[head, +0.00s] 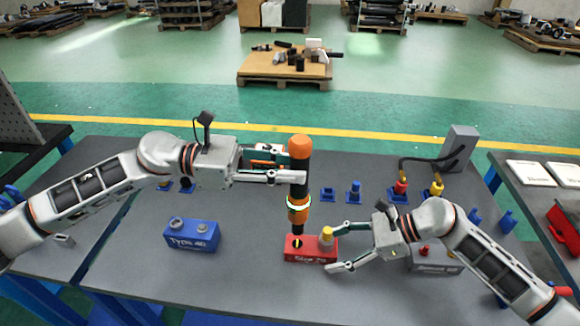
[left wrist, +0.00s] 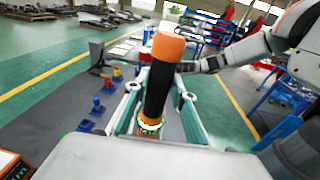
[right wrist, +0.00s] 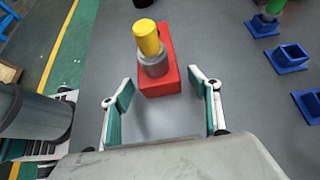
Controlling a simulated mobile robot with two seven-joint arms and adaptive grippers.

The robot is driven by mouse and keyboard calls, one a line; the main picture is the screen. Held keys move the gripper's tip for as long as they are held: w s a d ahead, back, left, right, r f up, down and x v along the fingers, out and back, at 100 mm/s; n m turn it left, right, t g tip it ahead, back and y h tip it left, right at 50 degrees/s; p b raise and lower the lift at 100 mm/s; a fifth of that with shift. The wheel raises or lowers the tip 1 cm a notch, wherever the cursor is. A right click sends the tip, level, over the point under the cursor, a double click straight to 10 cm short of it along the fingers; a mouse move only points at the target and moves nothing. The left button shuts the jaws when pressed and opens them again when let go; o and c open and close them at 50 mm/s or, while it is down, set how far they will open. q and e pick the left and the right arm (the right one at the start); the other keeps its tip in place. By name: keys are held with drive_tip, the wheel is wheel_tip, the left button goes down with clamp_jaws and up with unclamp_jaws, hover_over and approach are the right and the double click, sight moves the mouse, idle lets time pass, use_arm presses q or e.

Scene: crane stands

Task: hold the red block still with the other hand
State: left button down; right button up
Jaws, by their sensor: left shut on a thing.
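The red block (head: 312,254) labelled "Size 70" sits on the grey table near its front edge. A grey stud with a yellow top (head: 327,234) stands at its right end; both show in the right wrist view (right wrist: 160,88). My right gripper (head: 340,250) is open at the block's right end. In the right wrist view its fingers are apart on either side, with gaps to the block. My left gripper (head: 294,167) is shut on an upright orange and black tool (head: 299,146), also in the left wrist view (left wrist: 160,85). The tool's lower end is at the block's left end.
A blue block (head: 191,236) labelled "Type 40" stands at left. Small blue holders (head: 328,194) line the table behind. A grey block (head: 436,262) lies under my right forearm. A grey stand with hoses (head: 459,150) is at back right.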

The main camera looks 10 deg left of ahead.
drive_tip(key=v, duration=1.2)
